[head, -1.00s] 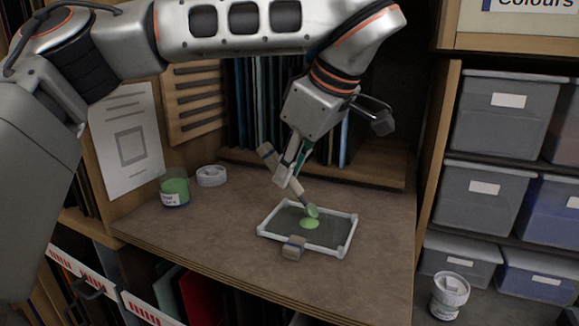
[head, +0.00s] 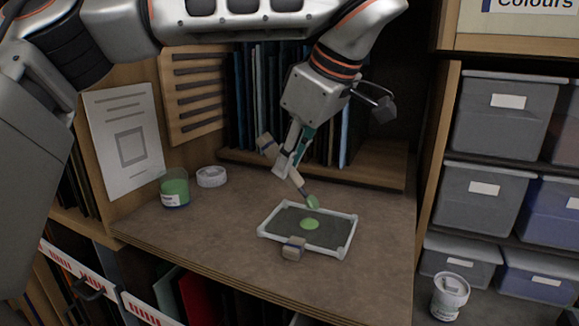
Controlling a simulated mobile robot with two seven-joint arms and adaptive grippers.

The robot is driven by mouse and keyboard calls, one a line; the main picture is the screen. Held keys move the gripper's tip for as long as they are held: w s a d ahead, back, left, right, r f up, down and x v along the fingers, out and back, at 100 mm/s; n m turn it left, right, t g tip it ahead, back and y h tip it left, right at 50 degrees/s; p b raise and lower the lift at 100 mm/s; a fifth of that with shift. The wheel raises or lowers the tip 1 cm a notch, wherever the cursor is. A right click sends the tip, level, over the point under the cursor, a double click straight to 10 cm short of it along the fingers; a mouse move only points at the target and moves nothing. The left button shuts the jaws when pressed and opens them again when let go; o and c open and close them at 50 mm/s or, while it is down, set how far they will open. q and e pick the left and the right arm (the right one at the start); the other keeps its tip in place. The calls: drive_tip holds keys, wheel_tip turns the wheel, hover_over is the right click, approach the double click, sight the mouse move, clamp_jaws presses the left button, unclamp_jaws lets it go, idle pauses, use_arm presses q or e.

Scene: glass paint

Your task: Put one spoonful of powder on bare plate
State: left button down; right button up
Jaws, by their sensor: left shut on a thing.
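My left gripper (head: 290,163) is shut on the spoon (head: 302,187), which has a pale handle with a dark band near its top end. The spoon's bowl (head: 313,202) is green and hangs over the far edge of the plate. The plate (head: 335,232) is dark with a white frame and lies flat on the worktop. A round green patch of powder (head: 310,224) lies near its middle. A clear jar (head: 175,190) of green powder stands open at the left. My right gripper is not in view.
A white lid (head: 211,176) lies beside the jar. A small block (head: 293,248) with a band sits at the plate's front edge. Books stand behind the worktop (head: 215,225). A white tub (head: 450,296) stands at lower right near grey bins (head: 484,198).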

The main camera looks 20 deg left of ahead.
use_arm(q)
drive_tip(key=shift+r, duration=0.2)
drive_tip(key=shift+r, duration=1.95)
drive_tip(key=shift+f, duration=0.1)
